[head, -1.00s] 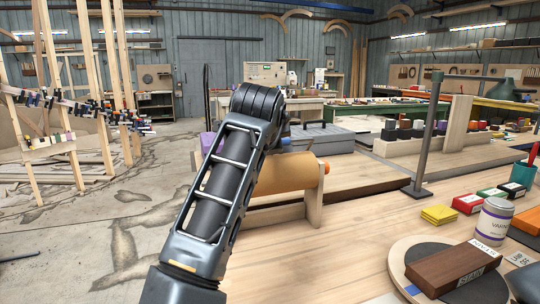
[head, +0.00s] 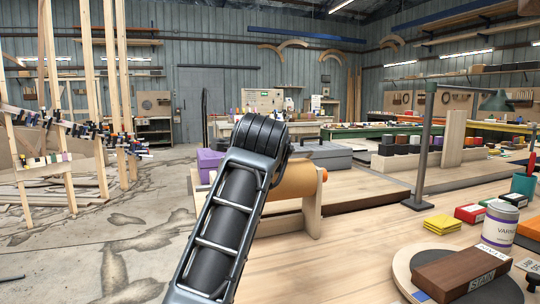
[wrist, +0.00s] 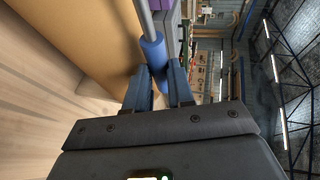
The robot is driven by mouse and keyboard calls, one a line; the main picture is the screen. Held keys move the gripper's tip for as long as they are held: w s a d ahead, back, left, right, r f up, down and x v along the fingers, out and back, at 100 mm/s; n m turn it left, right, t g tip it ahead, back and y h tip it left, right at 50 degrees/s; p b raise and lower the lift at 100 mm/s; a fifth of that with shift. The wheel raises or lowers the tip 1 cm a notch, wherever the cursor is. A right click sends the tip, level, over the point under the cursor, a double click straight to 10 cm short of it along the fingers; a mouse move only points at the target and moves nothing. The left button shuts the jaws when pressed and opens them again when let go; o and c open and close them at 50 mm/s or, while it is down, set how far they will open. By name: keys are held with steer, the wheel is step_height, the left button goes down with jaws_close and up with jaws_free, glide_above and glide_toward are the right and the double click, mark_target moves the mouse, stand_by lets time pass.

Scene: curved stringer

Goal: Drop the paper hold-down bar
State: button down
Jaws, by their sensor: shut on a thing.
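The hold-down bar (wrist: 146,18) is a grey rod with a blue sleeve (wrist: 152,48) in the wrist view. My gripper (wrist: 163,75) is shut on the blue sleeve, with a dark blue finger on each side. The brown paper roll (wrist: 82,30) lies left of the bar in the wrist view; whether the bar touches it I cannot tell. In the head view, the roll (head: 293,180) sits on a wooden stand (head: 312,204) at the bench's left end. My arm hides the gripper and the bar there.
A purple block (head: 208,162) and a grey case (head: 326,155) stand behind the roll. A dark lamp post (head: 425,150) rises to its right. Yellow pads (head: 442,225), a varnish can (head: 500,227) and a brown stain block (head: 462,274) lie at front right. The bench middle is clear.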

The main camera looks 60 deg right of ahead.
steer(key=shift+d+f, duration=0.1)
steer(key=shift+f, duration=0.15)
steer(key=c, duration=1.3)
jaws_free()
steer(key=shift+w, duration=0.1)
steer(key=shift+c, duration=0.2)
steer(key=o, duration=0.4)
steer(key=shift+r, duration=0.1)
steer(key=shift+c, duration=0.2)
steer(key=v, duration=0.8)
steer(key=shift+d, duration=0.1)
steer(key=shift+c, duration=0.2)
